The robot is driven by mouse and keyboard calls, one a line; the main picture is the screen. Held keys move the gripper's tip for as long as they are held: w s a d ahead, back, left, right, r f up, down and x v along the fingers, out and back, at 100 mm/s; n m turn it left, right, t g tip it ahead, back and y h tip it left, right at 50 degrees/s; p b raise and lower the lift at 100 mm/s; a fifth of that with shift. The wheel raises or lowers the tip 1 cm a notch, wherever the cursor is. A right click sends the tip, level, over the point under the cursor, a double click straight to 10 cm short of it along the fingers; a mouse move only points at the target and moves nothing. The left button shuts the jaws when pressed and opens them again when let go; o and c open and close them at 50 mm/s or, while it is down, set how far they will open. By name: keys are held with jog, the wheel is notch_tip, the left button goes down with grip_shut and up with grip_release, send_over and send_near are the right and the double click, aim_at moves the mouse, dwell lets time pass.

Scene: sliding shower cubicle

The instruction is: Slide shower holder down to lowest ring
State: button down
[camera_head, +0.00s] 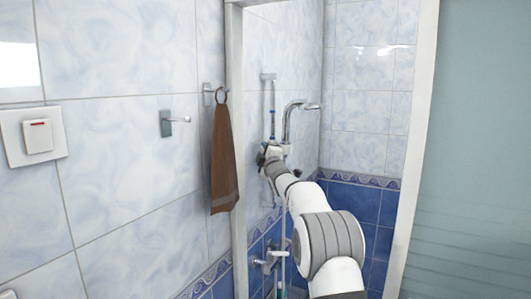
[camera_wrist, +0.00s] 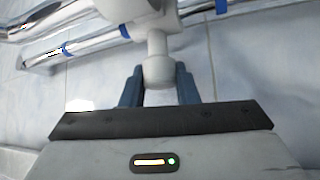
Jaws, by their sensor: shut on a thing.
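The white shower holder (camera_wrist: 158,45) sits on the chrome rail (camera_wrist: 95,42) in the wrist view, its rounded knob pointing toward me. My gripper (camera_wrist: 158,76) is shut on this knob, with one blue finger on each side. Blue rings circle the rail: one (camera_wrist: 68,48) toward its left end, one (camera_wrist: 125,32) just left of the holder and one (camera_wrist: 220,6) to its right. In the head view the rail (camera_head: 272,110) stands upright on the cubicle wall, with the shower head (camera_head: 305,106) beside it. My gripper (camera_head: 268,157) is at the rail there; the arm hides much of the holder.
The white door frame (camera_head: 237,130) stands close left of my arm, and the frosted glass panel (camera_head: 475,150) is on the right. A brown towel (camera_head: 224,155) hangs outside the cubicle. The tap (camera_head: 268,262) is on the wall below my gripper.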

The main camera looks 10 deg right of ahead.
notch_tip(320, 180, down, 11)
jog(key=b, duration=1.2)
jog(key=shift+r, duration=0.15)
jog(key=shift+w, duration=0.1)
jog(key=c, duration=1.1)
grip_release()
jog(key=shift+r, duration=0.1)
jog(key=shift+s+b, duration=0.2)
jog(key=shift+b, duration=0.1)
